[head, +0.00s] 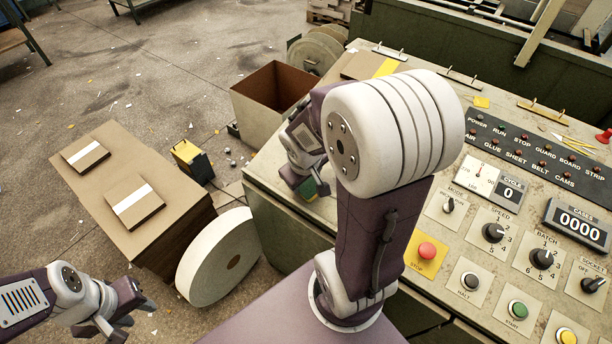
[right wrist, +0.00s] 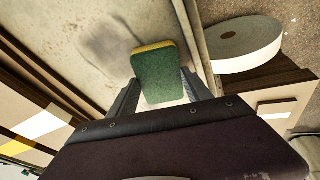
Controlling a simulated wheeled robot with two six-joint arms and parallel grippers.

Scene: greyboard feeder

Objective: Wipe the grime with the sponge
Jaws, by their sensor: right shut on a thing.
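The sponge (right wrist: 160,75) is green with a yellow layer; in the right wrist view it sits between the two fingers of my right gripper (right wrist: 160,90). In the head view a green part of the sponge (head: 322,187) shows below my right gripper (head: 308,186), low over the left part of the machine's top. A dark grime smudge (right wrist: 103,42) is on the pale surface beside the sponge in the right wrist view; my arm hides this area in the head view. My left gripper (head: 108,330) is at the lower left, its fingers apart and empty.
The control panel (head: 455,210) with knobs and buttons fills the right. An open cardboard box (head: 262,102) stands behind the machine's left edge. A board stack (head: 120,180) and a white roll (head: 215,255) stand left of the machine.

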